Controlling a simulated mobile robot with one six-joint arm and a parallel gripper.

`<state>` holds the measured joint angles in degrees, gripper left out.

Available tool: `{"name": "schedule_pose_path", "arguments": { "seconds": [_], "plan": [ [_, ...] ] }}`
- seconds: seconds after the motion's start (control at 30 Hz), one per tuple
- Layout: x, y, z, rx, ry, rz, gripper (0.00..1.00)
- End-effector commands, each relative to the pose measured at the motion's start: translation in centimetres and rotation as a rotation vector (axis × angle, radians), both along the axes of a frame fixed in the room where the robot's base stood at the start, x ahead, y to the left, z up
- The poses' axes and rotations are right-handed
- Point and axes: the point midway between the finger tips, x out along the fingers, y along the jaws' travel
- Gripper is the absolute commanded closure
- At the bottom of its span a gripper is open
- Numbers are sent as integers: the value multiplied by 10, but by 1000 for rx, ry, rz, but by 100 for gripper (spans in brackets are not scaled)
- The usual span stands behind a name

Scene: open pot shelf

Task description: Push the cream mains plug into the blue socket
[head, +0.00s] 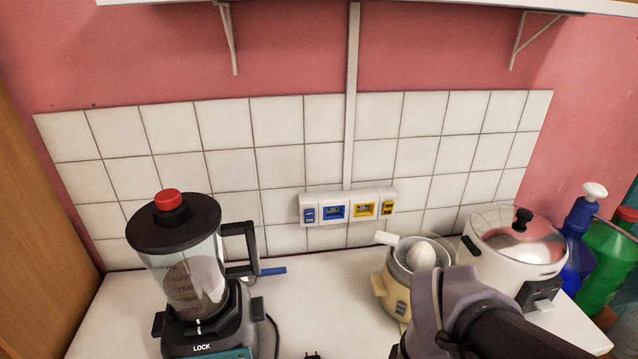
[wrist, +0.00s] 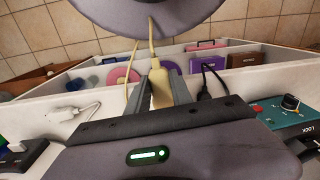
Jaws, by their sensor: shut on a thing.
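The cream plug (wrist: 160,88) is held between the two fingers of my gripper (wrist: 158,90) in the wrist view, with its cream cord running upward. The blue socket (head: 335,211) is in the white socket strip on the tiled wall in the head view, left of a yellow socket (head: 364,209). I cannot pick out the blue socket in the wrist view. In the head view my arm shows at the lower right; my fingertips and the cream plug are not visible there. The plug is apart from the wall sockets as far as I can tell.
A blender (head: 190,270) stands left on the white counter. A cream juicer (head: 405,275) and a rice cooker (head: 515,245) stand right. A black plug (wrist: 207,82) and a white plug (wrist: 88,110) show beside my gripper. The counter below the sockets is mostly clear.

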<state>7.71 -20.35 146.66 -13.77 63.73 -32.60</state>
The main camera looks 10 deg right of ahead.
Motion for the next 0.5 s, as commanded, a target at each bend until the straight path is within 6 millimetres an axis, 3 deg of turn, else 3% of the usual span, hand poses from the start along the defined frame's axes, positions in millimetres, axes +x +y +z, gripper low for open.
{"name": "schedule_pose_path", "arguments": {
  "seconds": [0.03,0.5],
  "plan": [
    [0,0,11,0,0,0,100],
    [0,0,63,0,0,0,100]
  ]
}}
